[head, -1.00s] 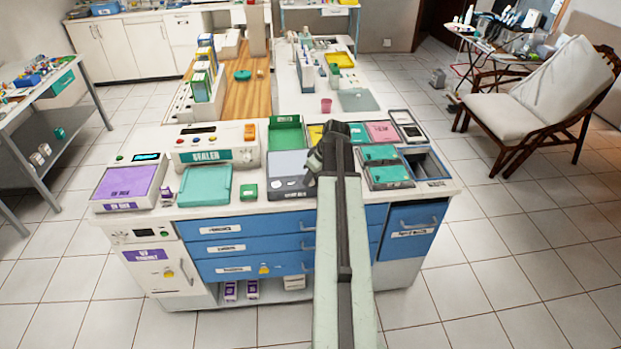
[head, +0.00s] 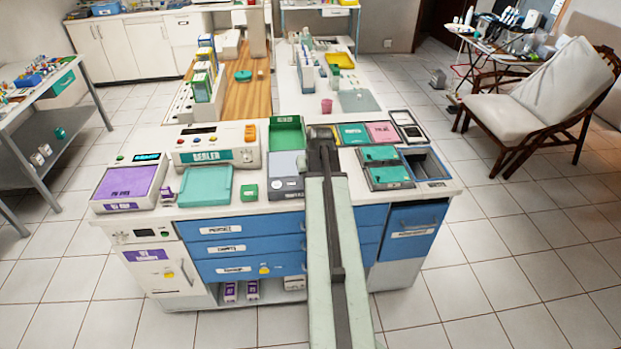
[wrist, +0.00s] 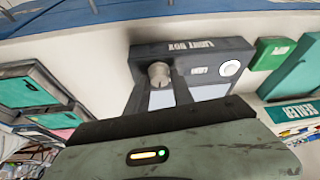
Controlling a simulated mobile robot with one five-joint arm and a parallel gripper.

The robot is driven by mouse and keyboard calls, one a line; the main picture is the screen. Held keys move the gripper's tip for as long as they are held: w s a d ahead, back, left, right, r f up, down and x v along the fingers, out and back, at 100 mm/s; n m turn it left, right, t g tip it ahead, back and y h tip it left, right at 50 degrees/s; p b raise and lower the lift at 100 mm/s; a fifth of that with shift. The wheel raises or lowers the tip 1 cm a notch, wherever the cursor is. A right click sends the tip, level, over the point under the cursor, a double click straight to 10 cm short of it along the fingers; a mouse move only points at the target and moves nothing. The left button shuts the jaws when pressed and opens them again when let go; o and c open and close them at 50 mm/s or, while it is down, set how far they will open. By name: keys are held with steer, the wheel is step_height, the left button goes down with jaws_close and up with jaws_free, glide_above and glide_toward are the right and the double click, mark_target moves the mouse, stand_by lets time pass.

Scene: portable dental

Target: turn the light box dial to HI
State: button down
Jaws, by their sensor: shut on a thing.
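The light box (head: 286,162) is a grey box with a pale top on the near counter; my arm covers its right edge in the head view. In the wrist view its dark front (wrist: 205,52) appears upside down, with a "LIGHT BOX" label and a round white button (wrist: 230,68). The grey dial (wrist: 159,72) sits beside the button. My gripper (wrist: 160,88) has its two dark fingers converging at the dial and is shut on it. No HI mark or dial pointer is readable. In the head view my arm hides the dial and fingertips.
A green tray (head: 287,133) stands behind the light box and a small green box (head: 249,192) to its left. The sealer (head: 215,146) and a teal tray (head: 206,187) are further left. Dark trays with teal lids (head: 385,168) lie right of my arm. Blue drawers are below.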

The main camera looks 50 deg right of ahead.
steer(key=shift+w+a+m+g+h, duration=0.1)
steer(key=shift+m+g+h, duration=0.25)
steer(key=shift+m, duration=0.8)
steer(key=shift+a+m+g+h, duration=0.1)
steer(key=shift+m+g+h, duration=0.2)
steer(key=shift+m, duration=0.85)
steer(key=c, duration=1.1)
jaws_free()
steer(key=shift+d, duration=0.1)
steer(key=shift+r, duration=0.1)
steer(key=shift+r+p, duration=0.35)
steer(key=shift+p, duration=0.1)
steer(key=p+v, duration=0.6)
steer(key=v, duration=0.1)
